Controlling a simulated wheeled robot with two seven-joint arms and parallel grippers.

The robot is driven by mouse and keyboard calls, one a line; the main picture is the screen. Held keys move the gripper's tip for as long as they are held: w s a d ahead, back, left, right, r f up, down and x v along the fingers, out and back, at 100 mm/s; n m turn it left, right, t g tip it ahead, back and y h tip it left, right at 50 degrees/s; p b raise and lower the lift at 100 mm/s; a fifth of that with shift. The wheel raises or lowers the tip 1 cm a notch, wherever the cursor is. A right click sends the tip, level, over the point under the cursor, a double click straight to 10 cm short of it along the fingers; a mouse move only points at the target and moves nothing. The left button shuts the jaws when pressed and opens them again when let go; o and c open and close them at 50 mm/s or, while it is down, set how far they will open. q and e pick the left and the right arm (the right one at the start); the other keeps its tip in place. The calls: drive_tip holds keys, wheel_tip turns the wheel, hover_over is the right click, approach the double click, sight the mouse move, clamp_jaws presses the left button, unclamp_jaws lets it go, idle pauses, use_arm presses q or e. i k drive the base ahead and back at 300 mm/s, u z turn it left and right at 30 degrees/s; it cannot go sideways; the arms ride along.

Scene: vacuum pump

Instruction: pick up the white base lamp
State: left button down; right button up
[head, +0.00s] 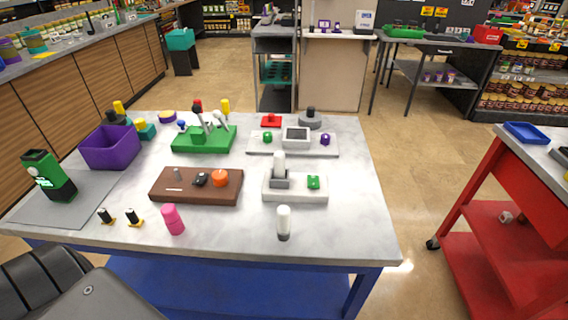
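A white block (295,196) lies at the front right of the marble-topped table. An upright white cylinder in a grey holder (279,172) and a green part (313,182) sit on it. A separate small white-topped cylinder with a grey lower end (283,222) stands upright in front of the block, apart from it. I cannot tell for certain which of these is the white base lamp. Neither of my grippers shows, and nothing touches these objects.
A pink bottle (173,219) and a brown board (196,187) are to the left. A green rack (204,139), purple bin (110,147) and white tray (262,143) lie farther back. The table's front right corner is clear. A red cart (501,190) stands at right.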

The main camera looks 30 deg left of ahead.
sight(279, 156)
drive_tip(key=z, duration=2.05)
drive_tip(key=i, duration=2.1)
drive_tip(key=u, duration=3.45)
